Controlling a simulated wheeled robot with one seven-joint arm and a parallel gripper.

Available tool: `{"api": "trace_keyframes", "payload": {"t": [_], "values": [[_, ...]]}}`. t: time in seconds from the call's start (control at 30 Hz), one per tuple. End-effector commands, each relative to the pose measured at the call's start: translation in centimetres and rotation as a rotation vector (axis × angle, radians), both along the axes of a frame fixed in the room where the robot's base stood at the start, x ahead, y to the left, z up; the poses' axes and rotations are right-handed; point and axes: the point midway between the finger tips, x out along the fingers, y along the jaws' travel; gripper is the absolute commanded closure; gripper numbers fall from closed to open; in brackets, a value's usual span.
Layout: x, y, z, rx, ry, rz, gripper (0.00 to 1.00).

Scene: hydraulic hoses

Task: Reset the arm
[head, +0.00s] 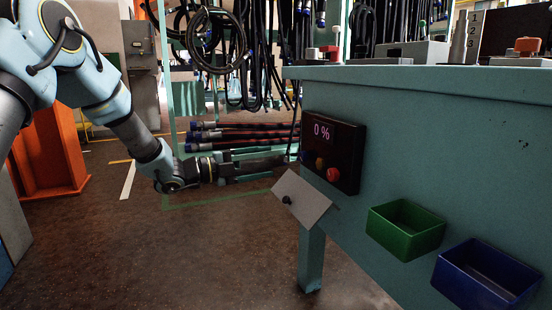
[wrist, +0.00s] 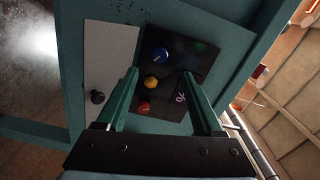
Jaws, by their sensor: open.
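My arm reaches in from the left in the head view, and my gripper (head: 284,162) is at the left edge of the black control panel (head: 347,150). In the wrist view my gripper (wrist: 160,73) is open and empty, its two green fingers apart and pointing at the panel. Between the fingers show a blue knob (wrist: 160,54), a yellow knob (wrist: 151,83) and a red knob (wrist: 144,107). The panel display (head: 322,131) reads 0 %. Whether a fingertip touches the panel cannot be told.
A grey plate (head: 301,200) with a black knob juts out below the panel. A green bin (head: 406,246) and a blue bin (head: 482,290) hang on the teal bench (head: 440,150). Hoses (head: 240,135) lie on a rack behind my gripper. The floor at lower left is clear.

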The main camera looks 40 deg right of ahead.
Motion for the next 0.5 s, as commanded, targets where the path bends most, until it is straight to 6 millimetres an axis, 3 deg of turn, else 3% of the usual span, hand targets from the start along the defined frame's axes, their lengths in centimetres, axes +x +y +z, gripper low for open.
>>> {"api": "trace_keyframes", "payload": {"t": [0.5], "values": [[0.22, 0.6, -0.06, 0.001, 0.001, 0.0, 0.31]]}}
